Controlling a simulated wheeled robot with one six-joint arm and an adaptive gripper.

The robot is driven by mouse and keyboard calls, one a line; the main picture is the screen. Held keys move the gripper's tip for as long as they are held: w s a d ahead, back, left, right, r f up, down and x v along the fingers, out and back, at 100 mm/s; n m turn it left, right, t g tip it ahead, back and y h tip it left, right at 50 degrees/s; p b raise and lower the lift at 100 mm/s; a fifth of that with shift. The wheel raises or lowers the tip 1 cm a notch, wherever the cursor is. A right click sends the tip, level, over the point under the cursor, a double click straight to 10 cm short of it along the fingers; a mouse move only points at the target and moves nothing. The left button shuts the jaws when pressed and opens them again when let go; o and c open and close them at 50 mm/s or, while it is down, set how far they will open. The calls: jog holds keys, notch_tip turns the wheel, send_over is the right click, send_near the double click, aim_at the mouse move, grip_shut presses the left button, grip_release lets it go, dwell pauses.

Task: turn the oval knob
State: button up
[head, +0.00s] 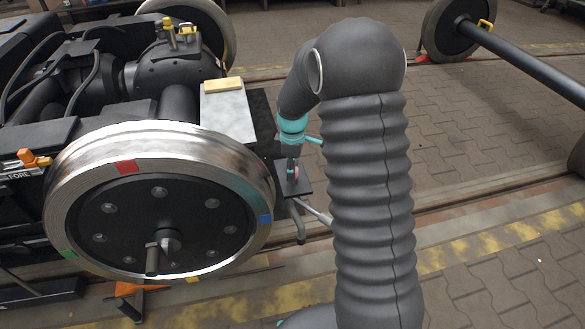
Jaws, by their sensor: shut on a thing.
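My gripper (293,172) is small in the head view, pointing down below the teal wrist band, just right of the near wheel. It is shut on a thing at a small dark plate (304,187). That thing is mostly hidden between the fingers, and I take it to be the oval knob. A small reddish spot shows at the fingertips. The knob's shape and turn angle are too small and covered to tell.
The large steel wheel (120,205) of the bogie stands close left of my gripper. A grey box with a yellow block (223,85) is behind it. A loose wheelset axle (520,58) lies at the upper right. Open paving (470,130) is to the right.

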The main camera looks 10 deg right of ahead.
dwell(0.4)
jog(key=o, duration=1.1)
jog(key=shift+o, duration=0.2)
notch_tip(320, 180, up, 12)
